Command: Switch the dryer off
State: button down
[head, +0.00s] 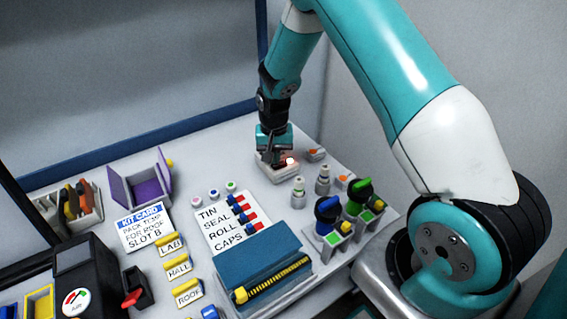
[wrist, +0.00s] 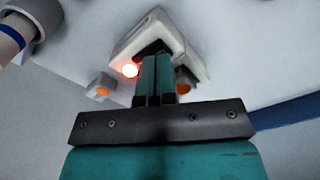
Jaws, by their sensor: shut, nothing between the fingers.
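A small white box (head: 270,173) with a glowing red lamp (head: 290,161) stands at the back right of the table. No label readable here tells whether it is the dryer or its switch. In the wrist view the box (wrist: 139,38) shows its lit lamp (wrist: 130,70) to the left of my fingers and a dark recess or part at the fingertips. My gripper (head: 271,160) points down at the box with its fingers together and empty. The fingertips (wrist: 157,60) overlap the dark part; I cannot tell whether they touch it. The fingers hide part of the box.
Small grey blocks with orange tops (head: 316,154) and white bottles (head: 323,180) stand close by the box. A black gauge box (head: 85,275) is at left.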

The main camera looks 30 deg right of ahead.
jog(key=shift+f+b, duration=0.5)
jog(key=shift+f, duration=0.45)
jog(key=shift+r, duration=0.2)
notch_tip(320, 180, up, 7)
jog(key=p, duration=0.6)
jog(key=shift+f, duration=0.1)
dwell(0.6)
